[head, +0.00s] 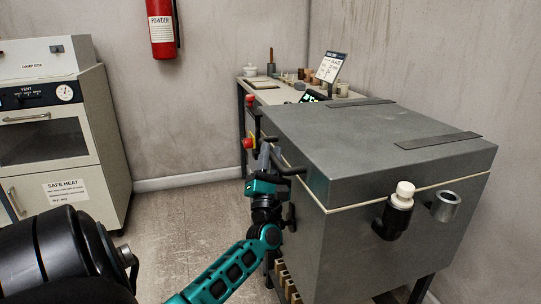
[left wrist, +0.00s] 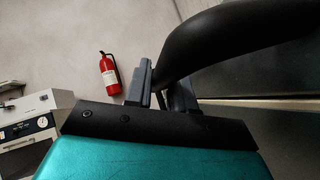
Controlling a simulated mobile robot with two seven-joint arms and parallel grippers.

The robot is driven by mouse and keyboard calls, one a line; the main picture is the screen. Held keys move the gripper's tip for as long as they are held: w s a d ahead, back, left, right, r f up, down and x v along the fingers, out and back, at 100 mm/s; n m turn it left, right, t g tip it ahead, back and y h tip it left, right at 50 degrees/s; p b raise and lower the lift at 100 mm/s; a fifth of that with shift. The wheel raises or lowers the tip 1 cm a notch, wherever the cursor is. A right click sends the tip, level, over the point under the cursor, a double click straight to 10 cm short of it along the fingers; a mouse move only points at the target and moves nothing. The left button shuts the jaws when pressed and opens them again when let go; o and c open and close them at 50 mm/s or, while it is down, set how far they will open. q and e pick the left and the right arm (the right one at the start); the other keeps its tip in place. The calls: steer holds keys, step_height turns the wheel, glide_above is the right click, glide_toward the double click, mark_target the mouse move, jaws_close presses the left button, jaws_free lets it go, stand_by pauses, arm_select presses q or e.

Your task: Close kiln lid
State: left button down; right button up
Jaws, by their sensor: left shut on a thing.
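The kiln (head: 350,240) is a large grey box at the right of the head view. Its grey lid (head: 365,135) lies level over the body, with a thin pale line along the seam. I cannot tell if a small gap is left there. My left gripper (head: 268,158) is at the lid's left side, shut on the black lid handle (head: 288,170). In the left wrist view, the handle (left wrist: 235,40) curves up and right from between the gripper's fingers (left wrist: 158,88). My right gripper is not in view.
A bench (head: 262,80) with small pots and a sign stands behind the kiln. A cream drying cabinet (head: 75,140) stands at the left, with a red fire extinguisher (head: 162,30) on the wall. The floor (head: 185,215) between is clear.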

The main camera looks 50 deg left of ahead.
arm_select(q)
steer(key=c, duration=1.2)
jaws_free()
steer(key=shift+w+d+f+h, duration=0.15)
steer(key=shift+f+h, duration=0.15)
steer(key=shift+f, duration=0.35)
steer(key=shift+o, duration=0.7)
steer(key=shift+r, duration=0.15)
steer(key=v, duration=1.3)
